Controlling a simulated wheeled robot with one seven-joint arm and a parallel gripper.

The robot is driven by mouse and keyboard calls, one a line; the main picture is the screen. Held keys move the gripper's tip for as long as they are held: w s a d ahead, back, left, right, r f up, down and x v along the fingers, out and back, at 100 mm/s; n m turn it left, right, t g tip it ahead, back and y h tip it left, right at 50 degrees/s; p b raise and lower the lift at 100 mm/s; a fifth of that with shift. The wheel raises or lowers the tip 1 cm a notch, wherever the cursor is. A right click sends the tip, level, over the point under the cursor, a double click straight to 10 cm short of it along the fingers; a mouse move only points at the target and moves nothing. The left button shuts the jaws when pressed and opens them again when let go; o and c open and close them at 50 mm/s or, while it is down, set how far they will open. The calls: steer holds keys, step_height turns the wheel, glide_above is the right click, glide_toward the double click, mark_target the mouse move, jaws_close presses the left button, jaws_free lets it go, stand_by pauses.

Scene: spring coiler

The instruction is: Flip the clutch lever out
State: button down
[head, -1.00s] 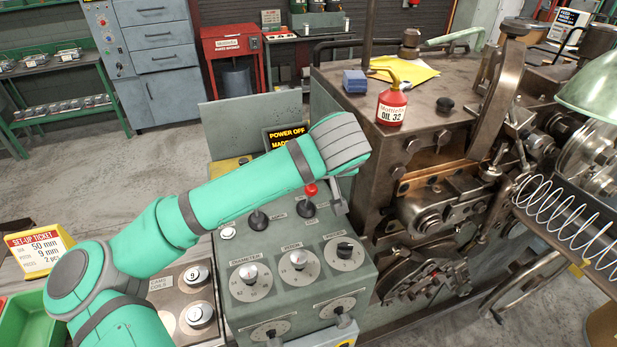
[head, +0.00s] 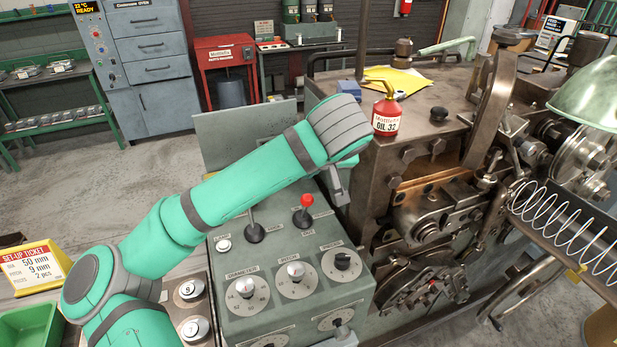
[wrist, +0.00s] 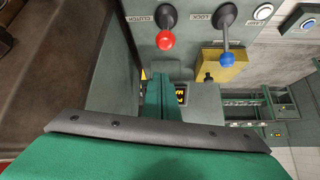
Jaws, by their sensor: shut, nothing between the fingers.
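The clutch lever has a red ball knob (head: 306,200) and a dark round base on the sloped control panel. In the wrist view its red knob (wrist: 165,39) is near the top, beside the word CLUTCH. The lock lever (head: 254,232) stands to its left, its top hidden by my arm; its blue knob (wrist: 227,59) shows in the wrist view. My gripper (head: 340,188) is shut and empty, to the right of the red knob and apart from it in the head view. The gripper's teal fingers (wrist: 162,97) point toward the panel in the wrist view, below the red knob.
Numbered dials (head: 295,277) cover the panel's front. The brown coiler machine (head: 400,175) rises close to the right of my gripper. A red oil can (head: 387,118) stands on it. A yellow set-up ticket (head: 37,266) is at the far left.

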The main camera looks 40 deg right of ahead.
steer(key=v, duration=0.6)
steer(key=shift+s+a+f, duration=0.15)
steer(key=shift+s+a, duration=0.25)
steer(key=shift+s, duration=0.1)
steer(key=shift+w, duration=0.15)
